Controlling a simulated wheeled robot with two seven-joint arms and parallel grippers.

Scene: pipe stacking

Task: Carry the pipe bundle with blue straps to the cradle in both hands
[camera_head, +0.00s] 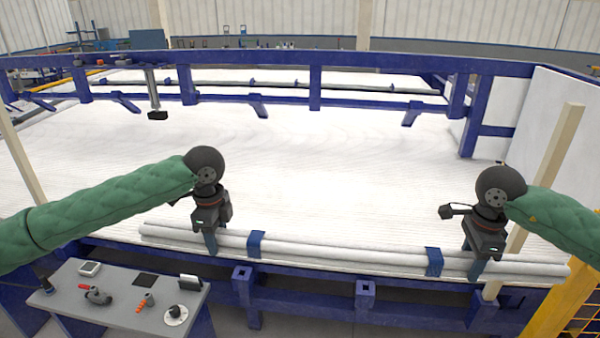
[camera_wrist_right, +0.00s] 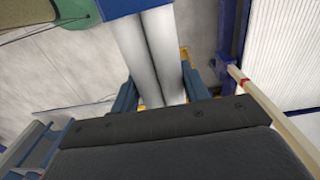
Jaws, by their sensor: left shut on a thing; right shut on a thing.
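The pipe bundle (camera_head: 345,255) is long pale grey pipes lying side by side, bound by two blue straps (camera_head: 256,244) (camera_head: 434,262). It runs across the front edge of the white bed; I cannot tell whether it touches it. My left gripper (camera_head: 210,242) is shut on the bundle left of the left strap. My right gripper (camera_head: 478,268) is shut on it right of the right strap. In the right wrist view the pipes (camera_wrist_right: 150,50) pass between the fingers (camera_wrist_right: 160,95), with a strap at the top. I cannot pick out the cradle for certain.
The wide white bed (camera_head: 320,150) is clear behind the bundle, with a blue frame rail (camera_head: 315,90) beyond. Pale posts (camera_head: 545,165) stand at both sides. A grey tool table (camera_head: 130,310) is at front left, a yellow frame (camera_head: 565,305) at front right.

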